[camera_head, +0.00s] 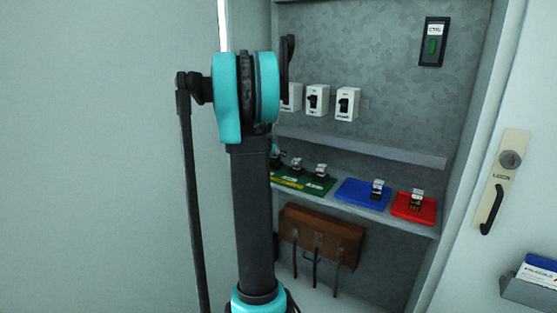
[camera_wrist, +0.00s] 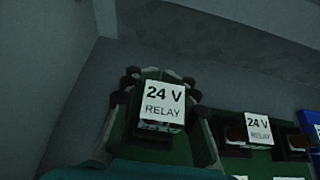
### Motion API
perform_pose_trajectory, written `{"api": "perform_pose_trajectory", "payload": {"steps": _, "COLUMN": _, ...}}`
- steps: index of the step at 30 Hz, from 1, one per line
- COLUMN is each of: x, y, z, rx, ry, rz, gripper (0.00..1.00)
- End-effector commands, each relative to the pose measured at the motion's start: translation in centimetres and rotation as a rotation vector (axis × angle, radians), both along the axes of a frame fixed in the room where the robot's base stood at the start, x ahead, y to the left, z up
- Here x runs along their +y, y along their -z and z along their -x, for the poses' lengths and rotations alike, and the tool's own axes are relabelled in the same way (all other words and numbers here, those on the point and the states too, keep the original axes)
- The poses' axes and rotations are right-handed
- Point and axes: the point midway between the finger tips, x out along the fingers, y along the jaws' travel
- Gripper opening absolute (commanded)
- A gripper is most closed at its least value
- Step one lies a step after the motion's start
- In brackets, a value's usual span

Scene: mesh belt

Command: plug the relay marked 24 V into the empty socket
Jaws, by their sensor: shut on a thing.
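My gripper (camera_wrist: 160,84) is shut on a relay (camera_wrist: 163,106) with a white top reading "24 V RELAY", near the middle of the wrist view. Green shows around and behind this relay; whether it is lifted or still seated cannot be told. A second relay marked 24 V (camera_wrist: 258,129) sits to the right on the green board (camera_wrist: 240,167). In the head view the green board (camera_head: 317,186) lies on the shelf with relays on it, and my arm hides its left end and most of my gripper. No empty socket can be made out clearly.
A blue tray (camera_head: 352,194) and a red tray (camera_head: 403,214), each with one relay, lie to the right on the shelf. Above is a ledge (camera_head: 370,150) with white switches (camera_head: 316,101) over it. A brown box (camera_head: 335,228) with cables hangs below. The open door (camera_head: 525,110) stands at right.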

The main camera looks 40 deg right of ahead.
Motion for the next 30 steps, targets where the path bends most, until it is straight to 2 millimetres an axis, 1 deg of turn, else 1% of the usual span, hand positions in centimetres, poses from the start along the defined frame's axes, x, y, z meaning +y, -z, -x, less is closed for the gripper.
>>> {"api": "perform_pose_trajectory", "payload": {"steps": 1, "x": 0.0, "y": 0.8, "z": 0.0, "rx": 0.000, "ry": 0.000, "rz": 0.000, "gripper": 0.00}}
{"api": "perform_pose_trajectory", "payload": {"steps": 3, "x": 0.0, "y": 1.7, "z": 0.0, "rx": 0.000, "ry": 0.000, "rz": 0.000, "gripper": 0.00}}
{"api": "perform_pose_trajectory", "payload": {"steps": 6, "x": 0.0, "y": 2.3, "z": 0.0, "rx": 0.000, "ry": 0.000, "rz": 0.000, "gripper": 0.00}}
{"api": "perform_pose_trajectory", "payload": {"steps": 14, "x": 0.0, "y": 2.4, "z": 0.0, "rx": 0.000, "ry": 0.000, "rz": 0.000, "gripper": 0.00}}
{"api": "perform_pose_trajectory", "payload": {"steps": 21, "x": 0.0, "y": 3.0, "z": 0.0, "rx": 0.000, "ry": 0.000, "rz": -0.001, "gripper": 0.00}}
{"api": "perform_pose_trajectory", "payload": {"steps": 22, "x": 0.0, "y": 3.1, "z": 0.0, "rx": 0.000, "ry": 0.000, "rz": -0.001, "gripper": 0.24}}
{"api": "perform_pose_trajectory", "payload": {"steps": 28, "x": 0.1, "y": 3.2, "z": 0.0, "rx": 0.000, "ry": 0.001, "rz": -0.004, "gripper": 0.49}}
{"api": "perform_pose_trajectory", "payload": {"steps": 30, "x": 0.1, "y": 3.2, "z": 0.0, "rx": 0.000, "ry": 0.001, "rz": -0.005, "gripper": 0.49}}
